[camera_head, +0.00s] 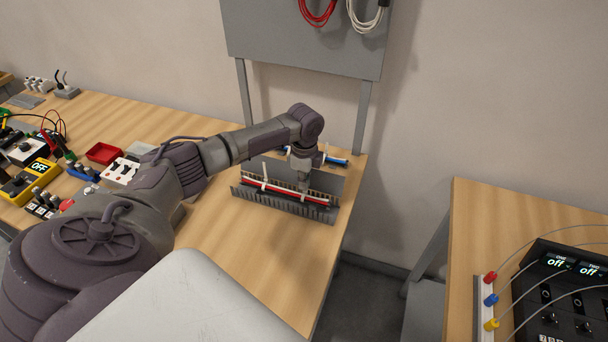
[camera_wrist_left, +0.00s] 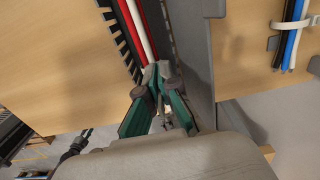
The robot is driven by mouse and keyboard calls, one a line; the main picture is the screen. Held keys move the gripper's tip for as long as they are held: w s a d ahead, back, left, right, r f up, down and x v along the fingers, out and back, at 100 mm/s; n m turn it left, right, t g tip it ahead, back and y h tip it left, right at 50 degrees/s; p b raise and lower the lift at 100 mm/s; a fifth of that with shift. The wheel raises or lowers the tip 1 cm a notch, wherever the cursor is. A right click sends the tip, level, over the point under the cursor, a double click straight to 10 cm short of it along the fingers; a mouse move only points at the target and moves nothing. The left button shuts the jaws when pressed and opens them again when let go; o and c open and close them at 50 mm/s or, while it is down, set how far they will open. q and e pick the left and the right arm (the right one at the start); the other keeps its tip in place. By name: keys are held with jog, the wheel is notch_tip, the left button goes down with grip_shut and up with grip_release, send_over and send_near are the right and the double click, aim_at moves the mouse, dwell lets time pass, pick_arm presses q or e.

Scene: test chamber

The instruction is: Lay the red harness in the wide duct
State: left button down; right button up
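The red harness (camera_head: 260,186), red with a white strand, runs lengthwise along the grey slotted duct (camera_head: 285,205) near the right end of the bench. In the head view it lies between the duct's walls. In the left wrist view, the red harness (camera_wrist_left: 147,27) runs down to my fingertips, beside the slotted wall. My left gripper (camera_head: 303,184) reaches down at the right part of the duct. In the wrist view its green fingers (camera_wrist_left: 159,74) come together around the harness; the contact itself is partly hidden. My right gripper is not in view.
A blue harness (camera_head: 336,161) lies behind the duct. A grey board (camera_head: 300,45) with red and white cable coils stands behind the bench. Meters, a red tray (camera_head: 103,153) and connectors crowd the left. The bench front (camera_head: 270,260) is clear. A second bench holds a black device (camera_head: 560,290).

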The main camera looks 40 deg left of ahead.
pick_arm(q)
jog(key=shift+f+b, duration=0.75)
jog(key=shift+f, duration=0.55)
jog(key=c, duration=1.2)
grip_release()
jog(key=shift+c, duration=0.2)
jog(key=shift+r, duration=0.1)
notch_tip(320, 180, up, 12)
jog(key=shift+f, duration=0.1)
